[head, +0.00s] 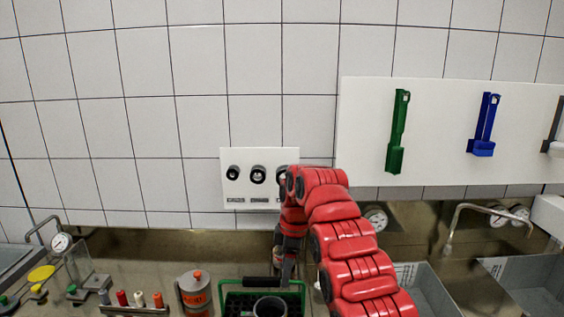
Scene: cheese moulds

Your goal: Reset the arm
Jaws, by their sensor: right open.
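My right arm is red with black joints and rises from the bottom edge, right of centre. It bends over at the top, in front of the wall panel, and its wrist hangs down to the left. My right gripper (286,270) points down just above the far side of a green-framed carrier (226,283) with a dark handle. I see nothing held in it; the jaws are small and partly hidden, and contact with the carrier cannot be told. My left arm and gripper are not in view.
A white panel with black knobs (233,188) is on the tiled wall behind my arm. A dark round cup (269,307) is at the carrier. Green (397,135) and blue (484,130) tools hang above.

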